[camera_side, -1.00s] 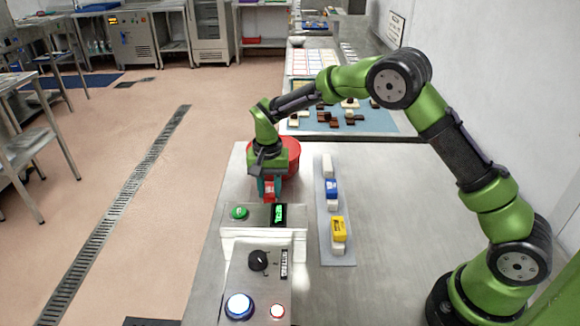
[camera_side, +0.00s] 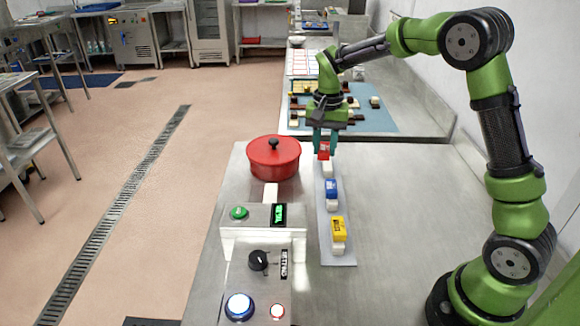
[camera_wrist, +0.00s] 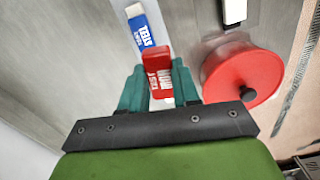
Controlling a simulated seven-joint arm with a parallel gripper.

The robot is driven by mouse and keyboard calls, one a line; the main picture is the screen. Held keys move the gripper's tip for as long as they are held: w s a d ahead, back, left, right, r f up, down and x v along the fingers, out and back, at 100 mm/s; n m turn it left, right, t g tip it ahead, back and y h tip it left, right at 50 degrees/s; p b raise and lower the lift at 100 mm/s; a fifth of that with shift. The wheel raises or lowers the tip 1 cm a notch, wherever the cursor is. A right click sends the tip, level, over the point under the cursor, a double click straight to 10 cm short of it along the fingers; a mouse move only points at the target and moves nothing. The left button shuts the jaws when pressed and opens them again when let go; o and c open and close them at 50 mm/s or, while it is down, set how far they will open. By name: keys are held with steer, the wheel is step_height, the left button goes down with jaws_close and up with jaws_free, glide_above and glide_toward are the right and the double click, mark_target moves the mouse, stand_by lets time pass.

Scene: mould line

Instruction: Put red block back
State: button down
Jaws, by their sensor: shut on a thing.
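A red block (camera_side: 324,150) is held between the fingers of my gripper (camera_side: 324,138) above the far end of the grey strip (camera_side: 338,258). In the wrist view the red block (camera_wrist: 157,65) sits between the two teal fingers of my gripper (camera_wrist: 161,92). A white block (camera_side: 328,170) on the strip is just below the red one. I cannot tell whether the two touch. A blue block (camera_side: 332,188) and a yellow block (camera_side: 338,229) stand on white blocks nearer on the strip.
A red lidded pot (camera_side: 273,160) stands left of the strip. A white block (camera_side: 271,195) lies in front of it, by the console with a green button (camera_side: 239,213). A blue mat (camera_side: 375,119) with brown and white pieces lies behind. The table right of the strip is clear.

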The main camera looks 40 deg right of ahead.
steer(key=s+d+f+n, duration=0.1)
steer(key=s+d+f, duration=0.4)
steer(key=s, duration=0.4)
steer(key=shift+n, duration=0.4)
steer(key=w+d, duration=0.1)
steer(key=w, duration=0.4)
steer(key=w+d+f, duration=0.1)
steer(key=w+d, duration=0.1)
steer(key=w, duration=0.3)
steer(key=w+d, duration=0.2)
steer(key=w, duration=0.3)
steer(key=shift+w+f, duration=0.15)
steer(key=shift+w, duration=0.05)
steer(key=shift+f, duration=1.75)
steer(key=shift+f, duration=0.15)
steer(key=c, duration=0.8)
jaws_free()
